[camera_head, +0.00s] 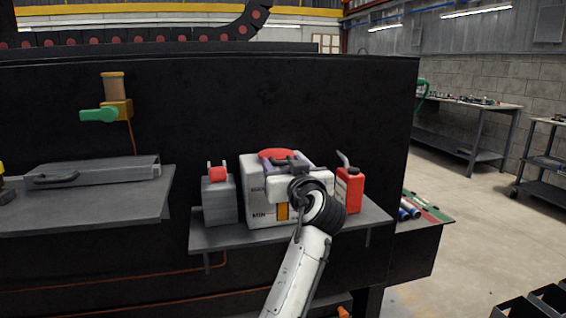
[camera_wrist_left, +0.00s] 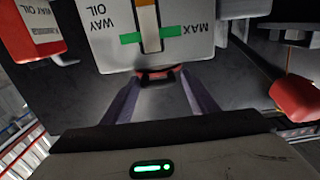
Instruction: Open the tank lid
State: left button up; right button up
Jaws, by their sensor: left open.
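The white tank (camera_head: 256,190) stands on a dark shelf and has a level window on its front. Its round red lid (camera_head: 274,154) is on top, partly hidden behind my left gripper (camera_head: 289,163). In the left wrist view the tank (camera_wrist_left: 100,18) appears upside down, with "WAY OIL" and "MAX" printed on it. There my left gripper (camera_wrist_left: 162,78) is open, its two fingers apart on either side of a small red and dark part by the tank top. I cannot tell whether they touch it. My right gripper is not in view.
A grey can with a red cap (camera_head: 218,174) stands left of the tank, and a red oil container (camera_head: 350,190) stands close on the right. The shelf (camera_head: 225,239) is narrow, with a black machine wall (camera_head: 200,110) behind. A green-handled valve (camera_head: 100,115) is at upper left.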

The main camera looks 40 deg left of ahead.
pick_arm(q)
jog(key=shift+w+a, duration=0.35)
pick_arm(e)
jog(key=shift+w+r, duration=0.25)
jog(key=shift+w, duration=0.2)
pick_arm(q)
jog(key=shift+c, duration=0.4)
